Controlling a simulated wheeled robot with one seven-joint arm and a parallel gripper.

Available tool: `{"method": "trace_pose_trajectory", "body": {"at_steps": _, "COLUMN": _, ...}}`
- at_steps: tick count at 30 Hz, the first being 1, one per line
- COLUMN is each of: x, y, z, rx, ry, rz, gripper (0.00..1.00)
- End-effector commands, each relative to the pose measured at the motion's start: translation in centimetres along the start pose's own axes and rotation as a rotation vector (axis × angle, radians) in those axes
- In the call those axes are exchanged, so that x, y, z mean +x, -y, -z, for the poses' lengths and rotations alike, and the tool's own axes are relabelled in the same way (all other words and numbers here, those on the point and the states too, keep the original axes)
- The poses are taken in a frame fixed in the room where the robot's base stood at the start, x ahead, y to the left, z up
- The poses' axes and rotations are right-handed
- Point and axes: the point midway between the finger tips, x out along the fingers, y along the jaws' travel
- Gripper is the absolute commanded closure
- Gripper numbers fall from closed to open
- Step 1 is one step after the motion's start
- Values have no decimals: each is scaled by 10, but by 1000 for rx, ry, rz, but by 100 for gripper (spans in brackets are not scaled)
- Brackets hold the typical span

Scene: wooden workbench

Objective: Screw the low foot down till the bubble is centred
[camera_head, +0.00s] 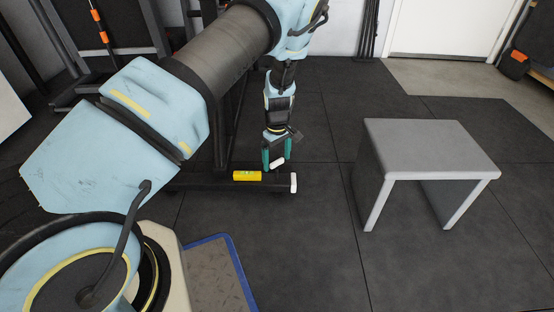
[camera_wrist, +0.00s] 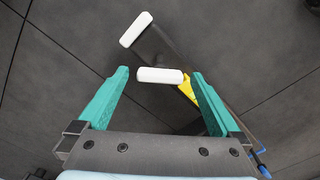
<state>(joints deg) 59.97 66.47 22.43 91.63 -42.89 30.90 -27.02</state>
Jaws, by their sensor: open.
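My gripper (camera_head: 276,159) points down over the dark base of a rack (camera_head: 215,182). Its two green fingers are open. One white foot (camera_wrist: 160,75) shows between the fingertips in the wrist view, with a gap on each side; it also shows in the head view (camera_head: 277,163). A second white foot (camera_head: 293,183) is at the right end of the base; the wrist view shows it at the top (camera_wrist: 136,29). A yellow level (camera_head: 247,176) lies on the base, left of that foot. It is partly hidden by a finger in the wrist view (camera_wrist: 188,89). Its bubble is too small to read.
A grey bench (camera_head: 430,145) stands on the floor to the right. A blue-edged plate (camera_head: 215,270) lies at the front, near my base. The dark floor (camera_head: 325,225) between rack and bench is clear. A white door (camera_head: 445,28) is behind.

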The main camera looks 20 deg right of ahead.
Motion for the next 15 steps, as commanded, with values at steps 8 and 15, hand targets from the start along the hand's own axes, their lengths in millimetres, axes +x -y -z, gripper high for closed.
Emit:
{"method": "trace_pose_trajectory", "body": {"at_steps": 8, "x": 0, "y": 0, "z": 0, "rx": 0, "ry": 0, "rz": 0, "gripper": 19}}
{"method": "trace_pose_trajectory", "body": {"at_steps": 15, "x": 0, "y": 0, "z": 0, "rx": 0, "ry": 0, "rz": 0, "gripper": 46}}
